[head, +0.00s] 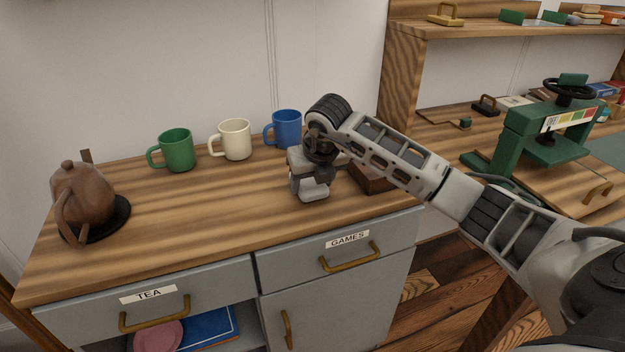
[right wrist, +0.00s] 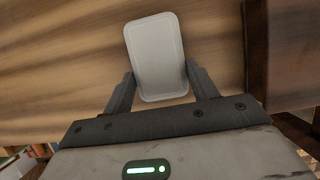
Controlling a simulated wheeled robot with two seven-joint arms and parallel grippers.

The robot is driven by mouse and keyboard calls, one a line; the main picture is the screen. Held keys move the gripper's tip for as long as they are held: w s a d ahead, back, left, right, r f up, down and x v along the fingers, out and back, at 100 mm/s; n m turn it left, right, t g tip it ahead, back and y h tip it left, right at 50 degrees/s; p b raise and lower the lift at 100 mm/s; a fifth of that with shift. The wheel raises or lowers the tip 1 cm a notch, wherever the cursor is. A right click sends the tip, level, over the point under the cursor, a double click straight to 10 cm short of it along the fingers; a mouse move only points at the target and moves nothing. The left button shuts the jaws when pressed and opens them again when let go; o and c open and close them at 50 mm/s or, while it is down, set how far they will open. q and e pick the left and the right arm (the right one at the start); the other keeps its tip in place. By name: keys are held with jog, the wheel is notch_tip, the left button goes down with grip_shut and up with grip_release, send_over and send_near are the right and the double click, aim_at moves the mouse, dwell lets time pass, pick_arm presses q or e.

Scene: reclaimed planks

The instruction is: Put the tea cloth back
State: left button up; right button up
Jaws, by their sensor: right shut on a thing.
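My right gripper (head: 312,190) is over the right part of the wooden counter top, pointing down. In the right wrist view its two dark fingers (right wrist: 160,85) are shut on a pale grey, flat, rounded rectangle with a stitched-looking border, which appears to be the folded tea cloth (right wrist: 157,55). The drawer labelled TEA (head: 150,296) is at the lower left and looks closed. My left gripper is not in view.
Green (head: 177,150), cream (head: 235,139) and blue mugs (head: 288,128) stand along the back. A brown teapot (head: 85,196) sits at the left. A dark brown box (head: 370,180) is close right of my gripper. The GAMES drawer (head: 345,250) looks closed. The counter's middle is clear.

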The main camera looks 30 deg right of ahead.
jog(key=o, duration=0.9)
